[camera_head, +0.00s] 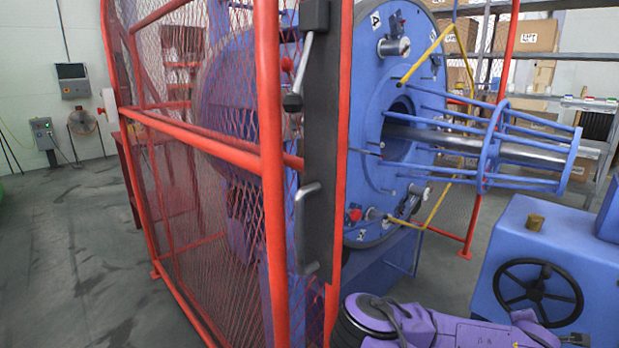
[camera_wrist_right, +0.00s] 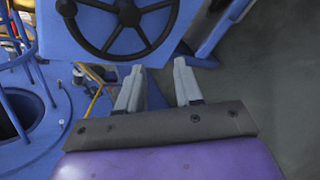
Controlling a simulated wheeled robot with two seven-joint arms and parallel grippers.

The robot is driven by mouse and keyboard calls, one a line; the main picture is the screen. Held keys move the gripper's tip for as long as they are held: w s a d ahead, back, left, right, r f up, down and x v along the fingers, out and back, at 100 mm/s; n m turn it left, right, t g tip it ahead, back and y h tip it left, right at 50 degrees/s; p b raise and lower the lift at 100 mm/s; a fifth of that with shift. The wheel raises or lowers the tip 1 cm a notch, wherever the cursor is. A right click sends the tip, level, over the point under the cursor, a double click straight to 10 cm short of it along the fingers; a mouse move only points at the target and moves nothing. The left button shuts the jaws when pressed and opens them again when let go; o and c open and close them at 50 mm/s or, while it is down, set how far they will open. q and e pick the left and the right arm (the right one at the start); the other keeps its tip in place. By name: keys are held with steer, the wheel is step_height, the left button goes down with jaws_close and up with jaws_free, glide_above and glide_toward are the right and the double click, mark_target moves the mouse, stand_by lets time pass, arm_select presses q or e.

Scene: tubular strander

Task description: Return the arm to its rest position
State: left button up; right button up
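My right arm (camera_head: 440,326), purple with dark joints, lies low across the bottom of the head view, in front of the strander. Beyond the fingertips are a blue machine housing and a black handwheel (camera_wrist_right: 124,18). The handwheel also shows in the head view (camera_head: 538,292), at the lower right. My left gripper is in neither view.
A red-framed mesh guard (camera_head: 200,140) with a dark handle (camera_head: 307,230) stands at the left and middle. Behind it is the blue strander disc (camera_head: 372,110) with a barred cage (camera_head: 530,150) extending right. A blue housing (camera_head: 520,245) stands close to my right arm. Grey floor is clear at left.

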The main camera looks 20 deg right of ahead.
steer(key=s+a+f+m+y+p, duration=0.2)
steer(key=s+a+f+m, duration=0.2)
steer(key=a+f+m, duration=0.3)
steer(key=s+a+f+m+y+p, duration=0.1)
steer(key=s+a+f+m+p, duration=0.35)
steer(key=a, duration=0.45)
steer(key=a+m+g+y+p, duration=0.1)
steer(key=a+m+y+p, duration=0.2)
steer(key=a, duration=1.9)
steer(key=m+y, duration=0.1)
steer(key=m, duration=0.3)
steer(key=shift+s+a+y+p, duration=0.25)
steer(key=shift+a+y+p, duration=0.1)
steer(key=shift+a+y, duration=0.05)
steer(key=shift+r, duration=0.1)
